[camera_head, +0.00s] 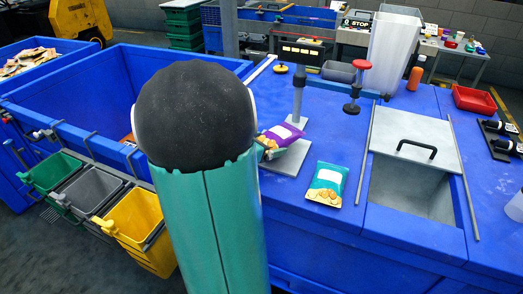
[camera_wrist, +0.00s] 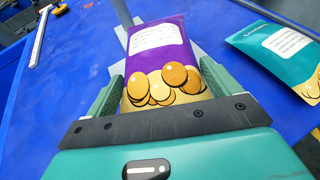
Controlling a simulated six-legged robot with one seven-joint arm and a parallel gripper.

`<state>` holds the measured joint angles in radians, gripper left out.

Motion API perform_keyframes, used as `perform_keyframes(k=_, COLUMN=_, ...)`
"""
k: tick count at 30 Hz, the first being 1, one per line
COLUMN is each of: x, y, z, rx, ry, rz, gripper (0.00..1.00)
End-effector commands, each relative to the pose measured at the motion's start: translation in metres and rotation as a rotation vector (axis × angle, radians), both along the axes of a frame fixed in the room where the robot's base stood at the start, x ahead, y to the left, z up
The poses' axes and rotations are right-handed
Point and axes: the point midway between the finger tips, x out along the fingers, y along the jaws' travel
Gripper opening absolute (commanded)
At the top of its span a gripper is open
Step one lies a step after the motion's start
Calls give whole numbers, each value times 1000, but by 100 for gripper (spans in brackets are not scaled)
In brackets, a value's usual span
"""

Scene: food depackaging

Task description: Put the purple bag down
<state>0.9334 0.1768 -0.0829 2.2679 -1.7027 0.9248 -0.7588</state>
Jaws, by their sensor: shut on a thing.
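The purple bag (camera_wrist: 157,45) has a white label and golden round pieces printed on its lower part. My gripper (camera_wrist: 160,95) is shut on its near end, with a green finger on each side in the wrist view. In the head view the purple bag (camera_head: 281,134) shows just right of my arm, over or on a grey plate (camera_head: 292,158) on the blue table. I cannot tell if the bag touches the plate. My arm hides most of the gripper in the head view.
A teal bag (camera_head: 327,184) lies right of the plate; it also shows in the wrist view (camera_wrist: 285,50). Right of it is a sunken bin with a grey lid (camera_head: 415,137). A post with a red knob (camera_head: 361,65) stands behind. Blue table between them is clear.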

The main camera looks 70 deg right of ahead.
Motion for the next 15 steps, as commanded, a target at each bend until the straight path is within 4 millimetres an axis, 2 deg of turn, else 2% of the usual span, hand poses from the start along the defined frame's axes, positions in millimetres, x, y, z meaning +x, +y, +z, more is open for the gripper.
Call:
perform_keyframes(k=3, x=1, y=-7, z=-9, rx=3, ry=1, rz=-1, gripper=59)
perform_keyframes(k=9, x=1, y=-6, z=-36, rx=2, ry=0, rz=0, gripper=59)
perform_keyframes(k=15, x=1, y=-6, z=-37, rx=0, ry=-1, rz=0, gripper=59)
